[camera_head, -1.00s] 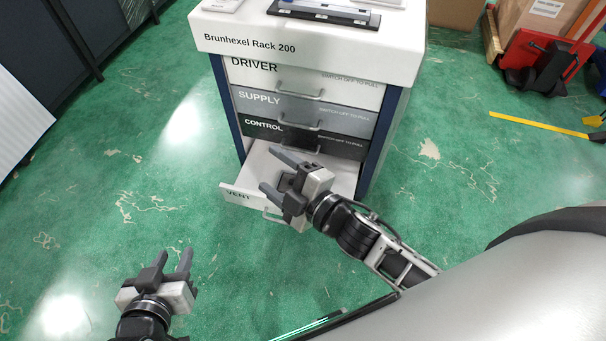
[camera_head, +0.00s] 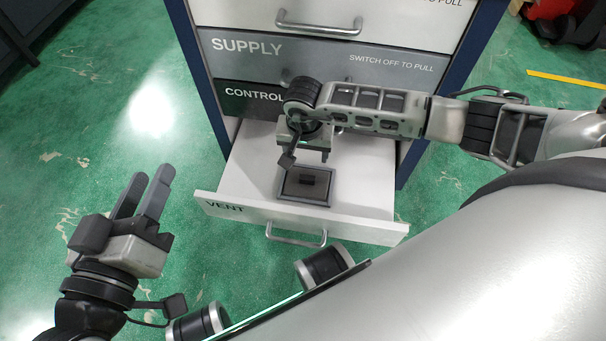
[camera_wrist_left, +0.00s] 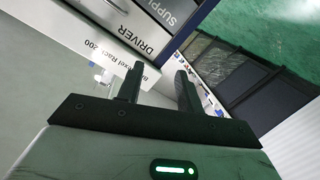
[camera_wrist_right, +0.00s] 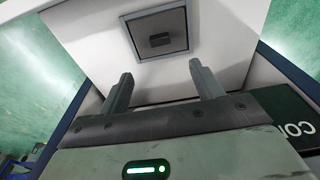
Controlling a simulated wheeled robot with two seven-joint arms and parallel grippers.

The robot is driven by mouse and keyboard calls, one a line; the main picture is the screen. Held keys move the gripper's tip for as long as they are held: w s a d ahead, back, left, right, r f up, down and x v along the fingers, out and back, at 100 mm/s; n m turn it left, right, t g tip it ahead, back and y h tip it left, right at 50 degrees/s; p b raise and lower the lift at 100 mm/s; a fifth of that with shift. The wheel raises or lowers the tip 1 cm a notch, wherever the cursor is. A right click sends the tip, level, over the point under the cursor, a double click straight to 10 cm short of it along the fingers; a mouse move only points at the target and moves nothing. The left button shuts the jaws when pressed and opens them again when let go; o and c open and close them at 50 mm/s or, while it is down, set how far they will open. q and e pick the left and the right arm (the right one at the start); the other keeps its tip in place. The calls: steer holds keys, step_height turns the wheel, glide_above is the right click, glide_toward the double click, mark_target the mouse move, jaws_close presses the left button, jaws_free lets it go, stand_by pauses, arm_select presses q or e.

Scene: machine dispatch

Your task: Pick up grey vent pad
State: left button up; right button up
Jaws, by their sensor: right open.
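My left gripper (camera_head: 146,186) is open and empty, out over the floor left of the drawer.
The drawer has a front handle (camera_head: 296,236). Above it are the shut CONTROL drawer (camera_head: 243,102), SUPPLY drawer (camera_head: 300,58) and a top drawer with a handle (camera_head: 318,24). Green floor (camera_head: 110,120) is clear to the left. A yellow strip (camera_head: 566,79) lies at the right.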

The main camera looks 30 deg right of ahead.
steer(key=b, duration=0.2)
glide_toward(307, 177)
step_height(307, 177, down, 4)
steer(key=shift+r+b, duration=0.1)
steer(key=shift+b, duration=0.65)
steer(key=shift+f, duration=0.35)
steer(key=shift+w+f+b, duration=0.1)
steer(key=shift+f+b, duration=0.3)
steer(key=shift+b, duration=0.05)
steer(key=f+b, duration=0.1)
steer(key=f, duration=0.1)
steer(key=f+b, duration=0.1)
steer(key=f, duration=0.1)
steer(key=shift+w+d+b, duration=0.25)
steer(key=shift+b, duration=0.1)
steer(key=shift+f, duration=0.1)
arm_select(q)
step_height(307, 177, up, 11)
steer(key=m+t+h, duration=0.5)
steer(key=m+h, duration=0.2)
steer(key=m, duration=0.3)
steer(key=shift+w+a, duration=0.25)
steer(key=shift+w, duration=0.1)
arm_select(e)
steer(key=c, duration=1.1)
